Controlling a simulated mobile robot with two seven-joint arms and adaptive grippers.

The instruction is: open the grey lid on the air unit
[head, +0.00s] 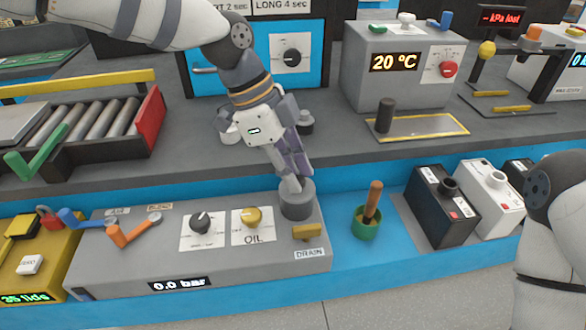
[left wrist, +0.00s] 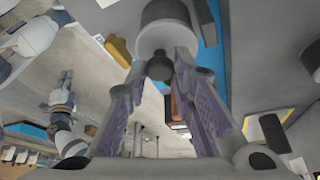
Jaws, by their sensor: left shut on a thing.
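The air unit (head: 190,260) is a grey box with a sloped front, at the lower left of the head view. Its grey lid (head: 298,206) is a round cylinder at the unit's right end, with the DRAIN handle in front of it. My left gripper (head: 291,184) comes down from above, shut on the lid's top. In the left wrist view the lid (left wrist: 165,32) is at the top, and a dark round knob (left wrist: 158,70) sits between my fingertips. My right gripper (left wrist: 62,95) shows small at the left of that view; its jaws are unclear.
On the unit are a yellow DRAIN handle (head: 307,231), an OIL dial (head: 252,217), a black dial (head: 200,222) and orange and blue levers. A green pot (head: 366,224) stands to the right, then batteries (head: 440,206). Blue shelf is clear between them.

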